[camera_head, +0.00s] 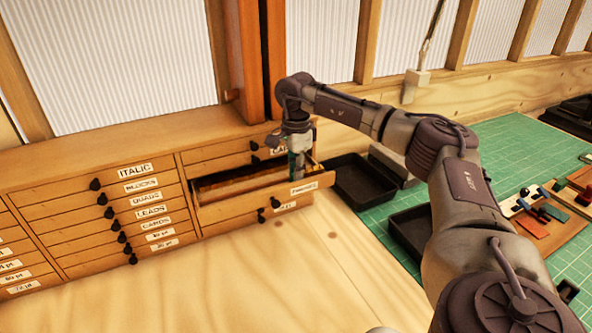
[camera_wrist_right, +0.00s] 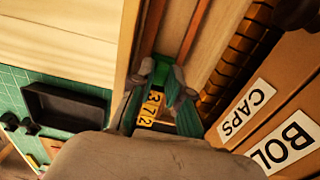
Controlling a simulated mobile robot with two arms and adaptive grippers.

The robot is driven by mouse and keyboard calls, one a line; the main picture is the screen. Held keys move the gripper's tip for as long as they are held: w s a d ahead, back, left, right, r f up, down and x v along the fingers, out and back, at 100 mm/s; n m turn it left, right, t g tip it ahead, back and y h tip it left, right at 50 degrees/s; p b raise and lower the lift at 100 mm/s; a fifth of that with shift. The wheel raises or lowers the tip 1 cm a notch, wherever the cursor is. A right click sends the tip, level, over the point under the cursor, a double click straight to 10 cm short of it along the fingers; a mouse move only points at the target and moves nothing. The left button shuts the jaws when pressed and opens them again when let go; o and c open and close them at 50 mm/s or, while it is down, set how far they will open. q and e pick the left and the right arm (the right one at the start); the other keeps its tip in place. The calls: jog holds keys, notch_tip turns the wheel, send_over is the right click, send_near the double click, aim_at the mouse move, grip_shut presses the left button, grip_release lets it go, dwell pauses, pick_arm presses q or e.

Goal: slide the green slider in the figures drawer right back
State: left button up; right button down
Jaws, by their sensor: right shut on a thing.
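The figures drawer (camera_head: 262,196) is pulled open in the cabinet, its label on the front. My right gripper (camera_head: 297,168) points down into the right part of this drawer. In the right wrist view its fingertips (camera_wrist_right: 163,75) are shut on the green slider (camera_wrist_right: 162,70), which sits in a narrow channel between wooden strips. Yellow number pieces (camera_wrist_right: 150,108) lie in the channel close to the slider, partly hidden by the fingers. The slider is too hidden to make out clearly in the head view. My left gripper is not in view.
Closed drawers with black knobs (camera_head: 138,212) stand left of the open one. A black tray (camera_head: 358,182) lies right of the cabinet on the green mat (camera_head: 505,150). Another black tray (camera_head: 410,232) is nearer. Bare wood (camera_head: 240,275) lies in front of the cabinet.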

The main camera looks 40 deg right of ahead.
jog(key=a, duration=0.2)
jog(key=w+a, duration=0.1)
jog(key=a, duration=0.1)
jog(key=w+a, duration=0.1)
jog(key=a, duration=0.1)
jog(key=shift+r, duration=0.1)
jog(key=c, duration=1.6)
grip_release()
jog(key=shift+o, duration=1)
jog(key=shift+a, duration=0.2)
jog(key=shift+d+r, duration=0.1)
jog(key=shift+r, duration=0.1)
notch_tip(320, 180, up, 12)
jog(key=shift+f, duration=0.2)
